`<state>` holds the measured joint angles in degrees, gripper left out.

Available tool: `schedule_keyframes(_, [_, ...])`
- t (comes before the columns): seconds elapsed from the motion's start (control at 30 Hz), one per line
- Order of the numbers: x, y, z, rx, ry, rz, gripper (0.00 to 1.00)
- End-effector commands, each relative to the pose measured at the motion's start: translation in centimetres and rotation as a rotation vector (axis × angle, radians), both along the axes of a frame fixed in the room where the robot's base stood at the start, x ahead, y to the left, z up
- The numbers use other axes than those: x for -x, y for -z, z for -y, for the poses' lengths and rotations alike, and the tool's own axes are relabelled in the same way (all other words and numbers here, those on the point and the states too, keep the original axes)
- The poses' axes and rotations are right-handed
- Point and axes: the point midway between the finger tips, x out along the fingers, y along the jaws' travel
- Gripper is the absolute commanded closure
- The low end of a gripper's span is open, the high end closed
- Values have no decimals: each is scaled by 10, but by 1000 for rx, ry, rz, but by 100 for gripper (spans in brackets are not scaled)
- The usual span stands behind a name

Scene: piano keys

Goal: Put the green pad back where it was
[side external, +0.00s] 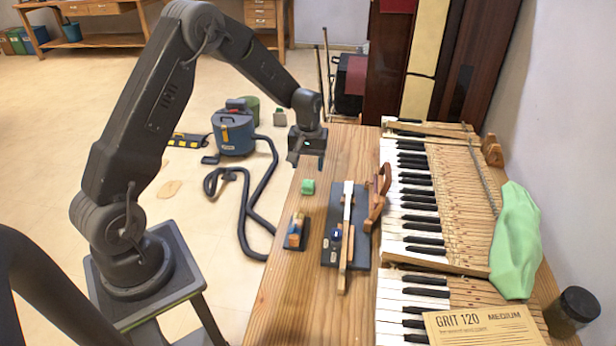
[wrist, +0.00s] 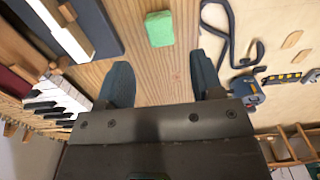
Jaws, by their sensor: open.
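The green pad (side external: 308,187) is a small block lying on the bare wood near the left edge of the wooden bench (side external: 300,262). In the wrist view the green pad (wrist: 159,29) lies on the wood ahead of the fingertips, roughly between their lines and apart from them. My gripper (side external: 308,160) is above the bench's far left part, beyond the pad. In the wrist view my gripper (wrist: 160,75) has its two dark fingers spread with nothing between them.
A dark blue board (side external: 334,212) carries a pale key stick (side external: 346,235). A small blue and orange block (side external: 295,230) stands left of it. A wooden clamp-like piece (side external: 379,195) and the piano keys (side external: 412,205) lie to the right. Wood around the pad is clear.

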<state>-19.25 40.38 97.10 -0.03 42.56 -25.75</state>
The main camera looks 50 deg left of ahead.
Motion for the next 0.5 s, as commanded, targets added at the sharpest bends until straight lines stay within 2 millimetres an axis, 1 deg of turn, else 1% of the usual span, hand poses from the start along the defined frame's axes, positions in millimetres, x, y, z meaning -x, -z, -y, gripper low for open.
schedule_keyframes(0.03, [-1, -11, 0, -1, 0, 4, 40])
schedule_keyframes(0.1, [-1, -22, 0, -1, 0, 4, 40])
schedule_keyframes(0.37, [1, -48, 3, -2, 9, 8, 40])
schedule_keyframes(0.47, [7, -71, 13, -11, 48, 33, 40])
schedule_keyframes(0.5, [11, -84, 20, -17, 73, 50, 40])
